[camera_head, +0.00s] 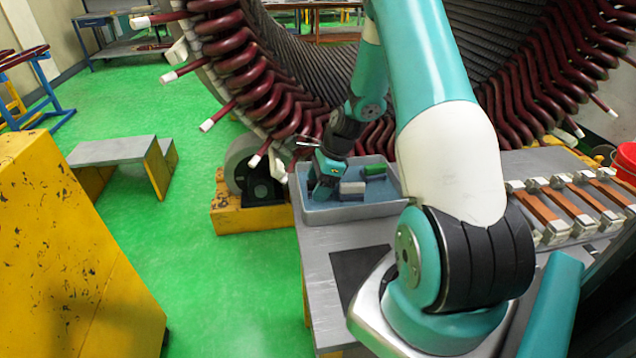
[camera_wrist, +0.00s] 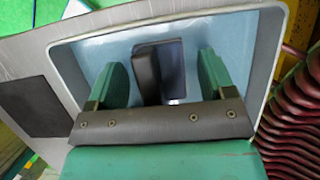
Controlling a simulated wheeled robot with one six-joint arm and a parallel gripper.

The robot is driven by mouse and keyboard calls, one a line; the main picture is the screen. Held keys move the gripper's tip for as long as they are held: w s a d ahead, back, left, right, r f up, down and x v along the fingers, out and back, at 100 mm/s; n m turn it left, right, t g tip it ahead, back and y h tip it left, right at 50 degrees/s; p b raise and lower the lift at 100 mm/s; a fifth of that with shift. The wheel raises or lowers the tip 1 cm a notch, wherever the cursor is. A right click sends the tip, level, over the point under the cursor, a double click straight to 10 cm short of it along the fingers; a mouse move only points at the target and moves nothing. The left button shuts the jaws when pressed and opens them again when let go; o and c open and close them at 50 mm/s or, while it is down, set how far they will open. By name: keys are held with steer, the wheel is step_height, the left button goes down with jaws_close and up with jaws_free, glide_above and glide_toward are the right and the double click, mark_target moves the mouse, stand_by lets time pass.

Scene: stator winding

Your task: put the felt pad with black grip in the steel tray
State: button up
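The steel tray (camera_head: 375,211) stands on the grey table, and its pale blue inside shows in the wrist view (camera_wrist: 95,55). A felt pad with black grip (camera_wrist: 148,76) is inside the tray outline, its dark part left and a grey face right. The gripper body (camera_head: 328,172) is low over the tray's left part in the head view. There, a light grey block (camera_head: 352,187) and a green piece (camera_head: 375,170) also show; I cannot tell whether either is the pad.
A black mat (camera_head: 358,272) lies on the table in front of the tray. The stator's red coils (camera_head: 240,75) rise close behind. Copper-coloured bars (camera_head: 556,205) lie on the right.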

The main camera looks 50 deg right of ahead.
steer(key=b+v, duration=0.2)
steer(key=v, duration=1)
steer(key=a+r+n+g, duration=0.1)
steer(key=a+r+n, duration=0.3)
steer(key=a+n, duration=0.5)
steer(key=a+r+n, duration=0.4)
steer(key=a+n, duration=0.1)
steer(key=a, duration=0.7)
steer(key=s+a+r+n+g, duration=0.1)
steer(key=s+a+r+n, duration=0.1)
steer(key=s+a+n, duration=0.6)
steer(key=s+a+r+n, duration=0.2)
steer(key=s+a+n, duration=0.6)
steer(key=s+n, duration=0.1)
steer(key=shift+s+a+n+g+y, duration=0.2)
steer(key=shift+s+n+g+y, duration=0.15)
steer(key=shift+n, duration=0.45)
steer(key=shift+w, duration=0.1)
